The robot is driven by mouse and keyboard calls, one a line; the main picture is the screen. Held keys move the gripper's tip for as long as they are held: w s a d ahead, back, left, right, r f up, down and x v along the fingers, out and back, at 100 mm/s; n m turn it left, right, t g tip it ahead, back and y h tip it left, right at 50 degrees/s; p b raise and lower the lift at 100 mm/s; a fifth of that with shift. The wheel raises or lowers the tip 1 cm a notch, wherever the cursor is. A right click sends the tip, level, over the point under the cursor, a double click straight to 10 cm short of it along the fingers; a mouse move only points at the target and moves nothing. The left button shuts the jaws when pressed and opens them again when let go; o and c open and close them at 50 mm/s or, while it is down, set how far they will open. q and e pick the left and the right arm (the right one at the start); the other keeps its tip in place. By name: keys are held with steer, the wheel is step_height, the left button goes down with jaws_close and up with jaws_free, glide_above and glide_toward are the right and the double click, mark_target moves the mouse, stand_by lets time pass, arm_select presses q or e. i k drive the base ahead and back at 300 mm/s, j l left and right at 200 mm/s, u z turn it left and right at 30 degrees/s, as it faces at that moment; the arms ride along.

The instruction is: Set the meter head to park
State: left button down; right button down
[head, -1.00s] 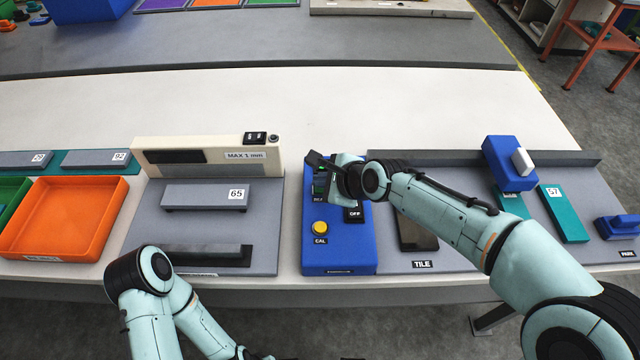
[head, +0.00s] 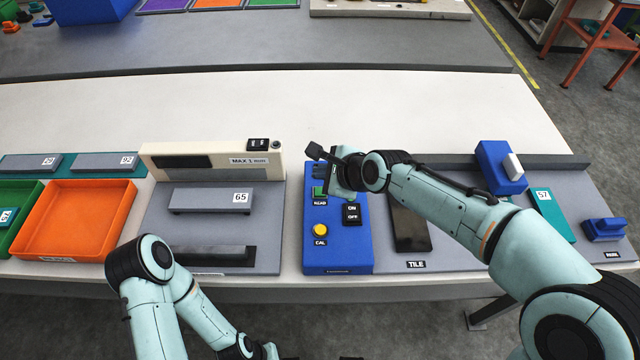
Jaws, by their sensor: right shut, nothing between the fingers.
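A blue block with a white knob, which looks like the meter head (head: 494,170), sits at the back rail on the right of the grey plate. The blue control box (head: 337,252) has a green READ button (head: 319,192), a yellow CAL button (head: 320,230) and a black ON/OFF switch (head: 352,213). My right gripper (head: 320,154) is shut and empty above the box's back end, well left of the meter head.
A dark tile (head: 411,230) lies by the TILE label, partly under my right arm. A teal plate marked 57 (head: 551,214) lies right of the meter head. The white table behind is clear.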

mark_target(503, 172)
steer(key=k+l, duration=0.35)
steer(key=l, duration=0.15)
steer(key=k+l, duration=0.4)
steer(key=l, duration=0.1)
